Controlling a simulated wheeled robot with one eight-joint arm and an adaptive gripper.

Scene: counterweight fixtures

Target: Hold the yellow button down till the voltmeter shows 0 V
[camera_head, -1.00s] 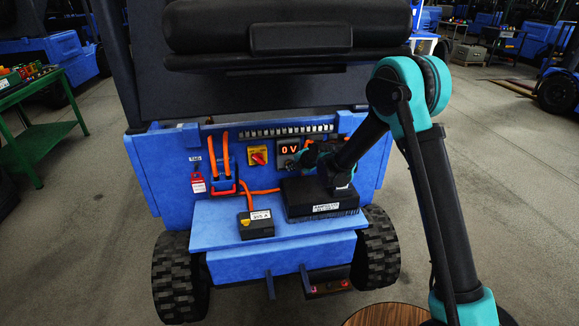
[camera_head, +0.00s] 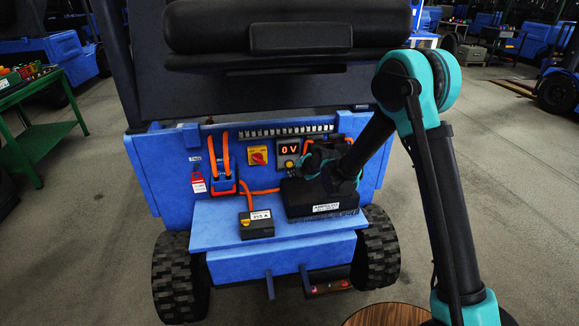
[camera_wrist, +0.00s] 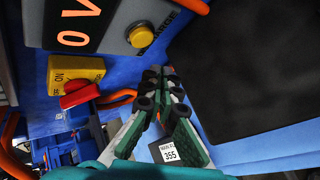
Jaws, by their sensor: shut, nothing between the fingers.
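The voltmeter (camera_head: 289,149) on the blue panel reads 0 V in orange digits; it also shows, turned, in the wrist view (camera_wrist: 80,24). The round yellow button (camera_head: 289,163) sits just below the display. In the wrist view the yellow button (camera_wrist: 142,37) is uncovered on a grey plate with a partly hidden label. My gripper (camera_head: 308,162) is just right of the button in the head view. In the wrist view its fingertips (camera_wrist: 161,74) are together, empty and apart from the button.
A red rotary switch on a yellow plate (camera_head: 257,155) is left of the voltmeter. Orange cables (camera_head: 219,150) and a red padlock tag (camera_head: 198,182) hang further left. A black box (camera_head: 325,206) and a small labelled box (camera_head: 256,224) stand on the blue shelf (camera_head: 212,222).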

